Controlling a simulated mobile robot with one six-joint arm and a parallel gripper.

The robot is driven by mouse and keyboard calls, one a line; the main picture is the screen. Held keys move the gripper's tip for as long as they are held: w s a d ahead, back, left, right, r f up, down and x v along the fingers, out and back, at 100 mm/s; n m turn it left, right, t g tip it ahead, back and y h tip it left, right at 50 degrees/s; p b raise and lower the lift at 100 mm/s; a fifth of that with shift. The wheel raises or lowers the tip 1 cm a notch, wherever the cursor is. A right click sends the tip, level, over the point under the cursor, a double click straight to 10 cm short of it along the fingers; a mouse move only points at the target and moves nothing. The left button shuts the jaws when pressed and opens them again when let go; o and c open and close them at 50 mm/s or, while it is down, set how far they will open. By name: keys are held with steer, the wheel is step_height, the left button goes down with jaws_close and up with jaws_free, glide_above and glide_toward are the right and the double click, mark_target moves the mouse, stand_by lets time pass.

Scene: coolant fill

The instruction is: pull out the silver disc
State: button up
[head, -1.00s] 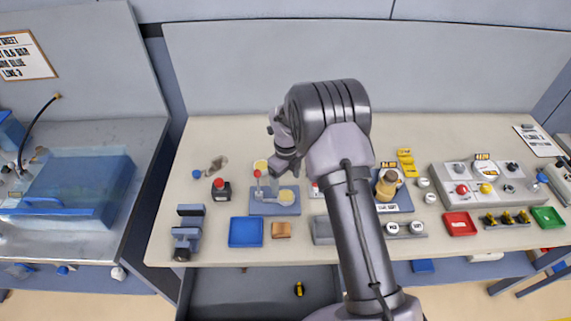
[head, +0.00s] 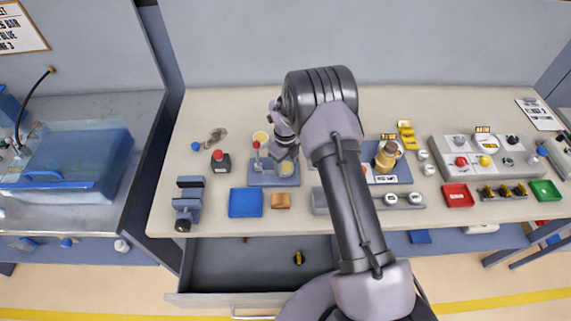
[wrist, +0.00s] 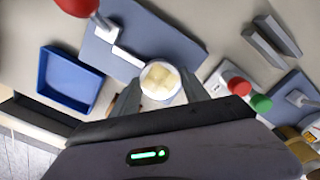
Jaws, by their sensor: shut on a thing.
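A round silver-rimmed disc with a pale yellow face (wrist: 160,80) sits at the front right of a blue-grey plate (wrist: 108,62) in the wrist view. The head view shows its yellow face (head: 287,169) just below my gripper (head: 284,158). In the wrist view the fingers of my gripper (wrist: 160,94) stand on both sides of the disc, shut on it. The disc appears to be still at the plate; any gap beneath it is hidden. A red-knobbed lever (head: 257,146) rises from the plate to the left.
A second yellow round (head: 261,136) lies behind the plate. A red-and-black button box (head: 220,161) is left. A drawer (head: 212,262) is open below the bench.

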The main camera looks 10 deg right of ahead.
mark_target(285, 167)
steer(key=o, duration=0.6)
steer(key=shift+c, duration=1.3)
steer(key=shift+r, duration=0.4)
steer(key=shift+r+p, duration=0.65)
steer(key=shift+r, duration=1.45)
